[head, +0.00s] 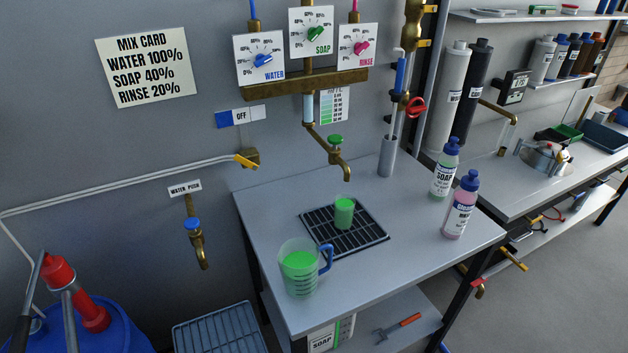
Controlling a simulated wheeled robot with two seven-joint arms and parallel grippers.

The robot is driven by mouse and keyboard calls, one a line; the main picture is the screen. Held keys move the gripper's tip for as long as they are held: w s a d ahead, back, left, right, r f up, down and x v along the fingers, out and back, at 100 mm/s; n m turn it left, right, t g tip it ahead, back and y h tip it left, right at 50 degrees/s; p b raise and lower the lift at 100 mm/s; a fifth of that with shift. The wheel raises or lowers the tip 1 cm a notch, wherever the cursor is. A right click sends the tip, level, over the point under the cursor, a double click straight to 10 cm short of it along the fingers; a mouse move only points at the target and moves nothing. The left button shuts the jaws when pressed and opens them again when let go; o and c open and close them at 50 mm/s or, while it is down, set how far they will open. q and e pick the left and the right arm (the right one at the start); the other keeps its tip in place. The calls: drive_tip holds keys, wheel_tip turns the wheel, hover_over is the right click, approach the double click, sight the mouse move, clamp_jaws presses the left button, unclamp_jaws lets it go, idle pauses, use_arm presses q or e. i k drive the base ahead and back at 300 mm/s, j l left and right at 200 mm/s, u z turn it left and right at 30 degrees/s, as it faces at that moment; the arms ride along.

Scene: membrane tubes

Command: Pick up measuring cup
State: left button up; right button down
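A clear measuring cup (300,270) with a blue handle stands upright near the front left edge of the table. It holds green liquid, and its handle points right toward the drain grate. A smaller green-filled cup (344,213) stands on the black drain grate (365,241), below the brass tap (338,160). Neither of my grippers shows in the head view. Nothing is touching the measuring cup.
A soap bottle (444,170) and a pink rinse bottle (460,207) stand on the table's right side. The grey tabletop (400,275) is clear right of the measuring cup. A blue barrel (100,325) and a wire rack (220,330) are lower left.

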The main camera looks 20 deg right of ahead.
sight(344, 212)
drive_tip(key=l+u, duration=0.2)
drive_tip(key=l, duration=1.2)
